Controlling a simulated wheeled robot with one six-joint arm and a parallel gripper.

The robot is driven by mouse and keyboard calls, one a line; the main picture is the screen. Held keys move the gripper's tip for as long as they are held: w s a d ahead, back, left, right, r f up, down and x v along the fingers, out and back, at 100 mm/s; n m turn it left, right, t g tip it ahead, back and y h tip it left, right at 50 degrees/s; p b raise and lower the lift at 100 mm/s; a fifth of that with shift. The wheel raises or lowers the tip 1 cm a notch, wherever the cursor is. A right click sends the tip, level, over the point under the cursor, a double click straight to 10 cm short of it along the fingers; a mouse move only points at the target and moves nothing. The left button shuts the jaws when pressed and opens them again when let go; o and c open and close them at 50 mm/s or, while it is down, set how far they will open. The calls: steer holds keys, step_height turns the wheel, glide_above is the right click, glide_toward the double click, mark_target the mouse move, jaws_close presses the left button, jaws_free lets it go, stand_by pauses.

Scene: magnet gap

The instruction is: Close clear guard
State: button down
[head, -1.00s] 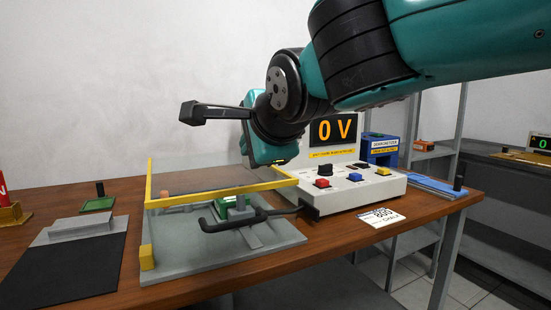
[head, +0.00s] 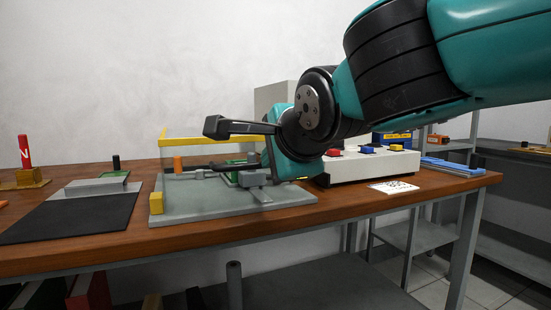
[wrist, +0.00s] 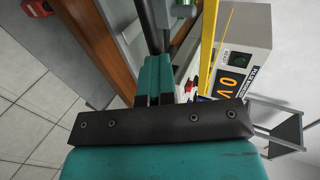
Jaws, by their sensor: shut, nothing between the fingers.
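The clear guard (head: 212,141), with a yellow edge, stands over the grey base plate (head: 225,208). Its front yellow edge is well above the plate and a yellow block (head: 156,203) at the plate's front left corner. My arm hides the guard's right end.
The white control console (head: 370,166) stands right of the plate, partly behind my arm. A white card (head: 393,187) lies before it. A black mat (head: 70,217) and a red block marked N (head: 25,150) are at left. The table's front edge is close to the plate.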

steer(key=shift+f, duration=0.2)
steer(key=r+p+v, duration=0.1)
steer(key=p+v, duration=0.3)
steer(key=v, duration=0.8)
steer(key=s+d+f+n+g+h, duration=0.15)
steer(key=d+f+n+g, duration=0.35)
steer(key=f+n, duration=0.6)
steer(key=s+d+f+n+g+y, duration=0.1)
steer(key=s+d+f+n+g, duration=0.3)
steer(key=s+f+n+g, duration=0.45)
steer(key=s+r+n+t+p, duration=0.1)
steer(key=s+r+p, duration=0.2)
steer(key=r+p, duration=2.9)
steer(key=shift+a+r+n+t+p, duration=0.2)
steer(key=shift+n+t+p, duration=0.15)
steer(key=shift+p, duration=0.5)
